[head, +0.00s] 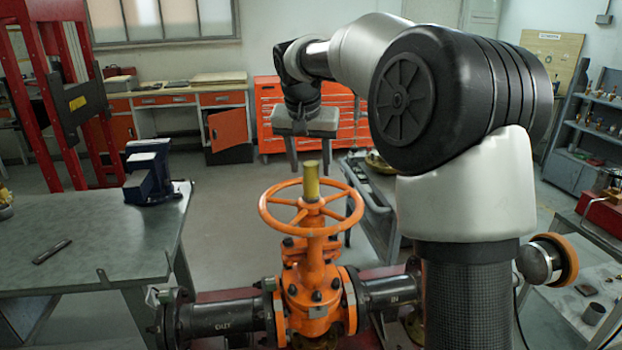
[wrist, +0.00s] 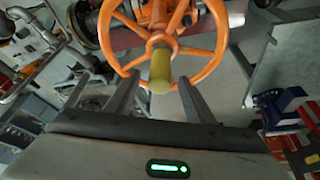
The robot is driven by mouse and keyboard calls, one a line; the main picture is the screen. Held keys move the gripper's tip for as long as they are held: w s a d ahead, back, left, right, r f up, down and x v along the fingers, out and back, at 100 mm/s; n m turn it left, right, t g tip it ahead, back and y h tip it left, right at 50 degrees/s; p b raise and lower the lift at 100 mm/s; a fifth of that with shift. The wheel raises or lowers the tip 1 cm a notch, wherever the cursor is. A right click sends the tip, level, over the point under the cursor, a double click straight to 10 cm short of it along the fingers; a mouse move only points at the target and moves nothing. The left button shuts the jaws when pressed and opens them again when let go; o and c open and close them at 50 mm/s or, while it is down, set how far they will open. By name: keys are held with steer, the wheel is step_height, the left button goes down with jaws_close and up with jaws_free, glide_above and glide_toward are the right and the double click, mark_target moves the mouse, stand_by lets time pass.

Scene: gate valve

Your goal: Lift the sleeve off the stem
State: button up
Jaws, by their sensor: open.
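The yellow sleeve (head: 311,181) stands upright at the hub of the orange handwheel (head: 264,210) on the gate valve (head: 315,277). It covers the stem, which I cannot see. In the wrist view the yellow sleeve (wrist: 160,70) points toward the camera, in front of the wheel's hub (wrist: 162,40). My gripper (head: 308,170) points down above the wheel with its fingers apart. In the wrist view the two fingers of my gripper (wrist: 155,90) lie to the left and right of the sleeve's end, with gaps on both sides. Nothing is held.
A steel workbench (head: 100,240) with a blue vise (head: 150,172) stands to the left. Black flanged pipes (head: 225,315) run from both sides of the valve. A grey cart (head: 372,200) stands behind the valve to the right. The floor behind the wheel is clear.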

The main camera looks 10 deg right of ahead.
mark_target(312, 177)
steer(key=shift+x, duration=2.8)
steer(key=shift+r, duration=0.15)
steer(key=c, duration=1.1)
